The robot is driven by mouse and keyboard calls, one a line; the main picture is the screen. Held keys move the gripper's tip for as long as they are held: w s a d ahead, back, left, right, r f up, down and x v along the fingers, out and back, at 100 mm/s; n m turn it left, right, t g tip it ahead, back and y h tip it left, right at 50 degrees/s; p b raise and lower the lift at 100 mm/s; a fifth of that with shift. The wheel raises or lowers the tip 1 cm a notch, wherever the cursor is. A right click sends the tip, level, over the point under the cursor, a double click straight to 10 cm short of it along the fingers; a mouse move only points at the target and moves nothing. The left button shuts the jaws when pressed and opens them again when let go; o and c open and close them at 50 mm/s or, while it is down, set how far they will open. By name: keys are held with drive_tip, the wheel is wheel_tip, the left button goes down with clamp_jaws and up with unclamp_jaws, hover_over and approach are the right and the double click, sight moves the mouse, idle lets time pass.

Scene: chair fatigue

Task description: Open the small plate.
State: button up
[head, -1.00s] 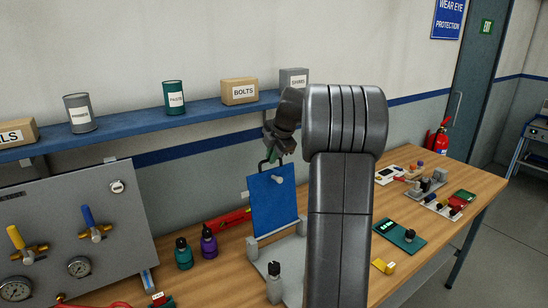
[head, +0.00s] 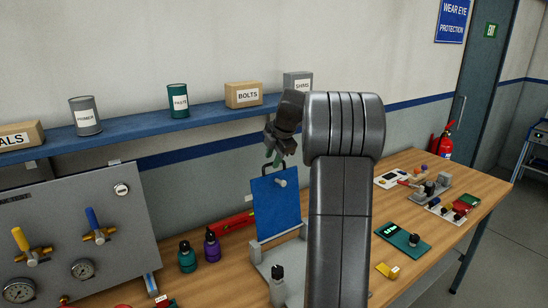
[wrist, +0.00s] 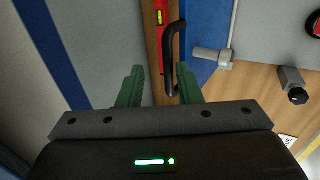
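The small plate is a blue panel (head: 275,208) standing upright, leaning slightly back, on a grey base (head: 262,262). A dark handle (head: 263,170) is at its top edge and a pale knob (head: 281,183) is on its face. The handle lies just ahead, closer to the right finger; contact cannot be told. In the head view my gripper (head: 275,158) is just above the handle.
A grey gauge panel (head: 70,220) stands at left, with teal (head: 187,258) and purple (head: 212,248) bottles and a red level (head: 235,222) nearby. A grey post (head: 277,285) stands before the plate. A shelf (head: 150,125) runs behind.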

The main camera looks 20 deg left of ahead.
drive_tip(key=shift+d, duration=0.1)
drive_tip(key=v, duration=1.3)
drive_tip(key=shift+d+r+b, duration=0.15)
drive_tip(key=shift+r+b, duration=0.2)
drive_tip(key=shift+b, duration=0.1)
drive_tip(key=shift+s+f, duration=0.1)
drive_tip(key=p+x, duration=0.1)
drive_tip(key=x, duration=1.3)
drive_tip(key=shift+s, duration=0.1)
drive_tip(key=shift+d, duration=0.1)
